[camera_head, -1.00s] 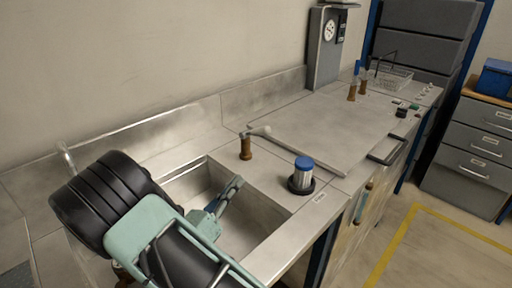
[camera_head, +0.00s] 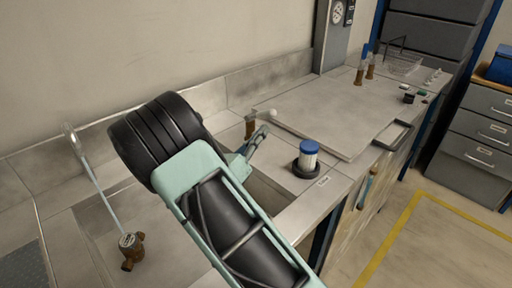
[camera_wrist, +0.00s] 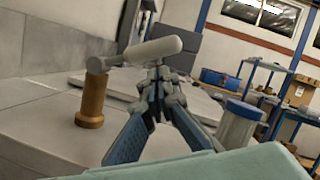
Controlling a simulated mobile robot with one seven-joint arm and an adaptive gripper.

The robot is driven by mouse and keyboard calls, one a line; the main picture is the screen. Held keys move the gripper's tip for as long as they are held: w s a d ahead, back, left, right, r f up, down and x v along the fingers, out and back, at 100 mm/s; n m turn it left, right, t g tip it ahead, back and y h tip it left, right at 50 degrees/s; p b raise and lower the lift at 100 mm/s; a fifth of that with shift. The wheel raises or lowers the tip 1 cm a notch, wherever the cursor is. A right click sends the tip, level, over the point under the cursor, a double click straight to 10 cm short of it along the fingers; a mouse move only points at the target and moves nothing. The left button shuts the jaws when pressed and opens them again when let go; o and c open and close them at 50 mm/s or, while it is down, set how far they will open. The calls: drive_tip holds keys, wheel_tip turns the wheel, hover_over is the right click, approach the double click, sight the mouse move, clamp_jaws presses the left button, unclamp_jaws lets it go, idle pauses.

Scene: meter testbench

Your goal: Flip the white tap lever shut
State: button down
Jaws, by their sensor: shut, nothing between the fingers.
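The tap has a brass body (camera_wrist: 91,100) standing on the steel bench, with its white lever (camera_wrist: 153,50) pointing right in the wrist view. In the head view the brass body (camera_head: 250,126) stands behind my gripper, and only the lever's white end (camera_head: 272,112) shows clearly. My gripper (camera_head: 263,132) is shut and empty, at the tap. In the wrist view its fingertips (camera_wrist: 163,76) are together just under the lever's outer half in the picture. I cannot tell whether they touch it.
A blue-capped container (camera_head: 309,155) stands in a black ring right of the tap. A flat raised panel (camera_head: 320,110) lies beyond. The sink (camera_head: 265,190) is partly hidden under my arm. A brass meter (camera_head: 130,245) sits at lower left. A grey column with a gauge (camera_head: 333,38) stands behind.

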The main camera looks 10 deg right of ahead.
drive_tip(key=shift+w+r, duration=0.45)
drive_tip(key=shift+r, duration=0.15)
drive_tip(key=shift+r, duration=0.1)
drive_tip(key=shift+r+n+p, duration=0.2)
drive_tip(key=shift+n+p, duration=0.2)
drive_tip(key=shift+p, duration=0.35)
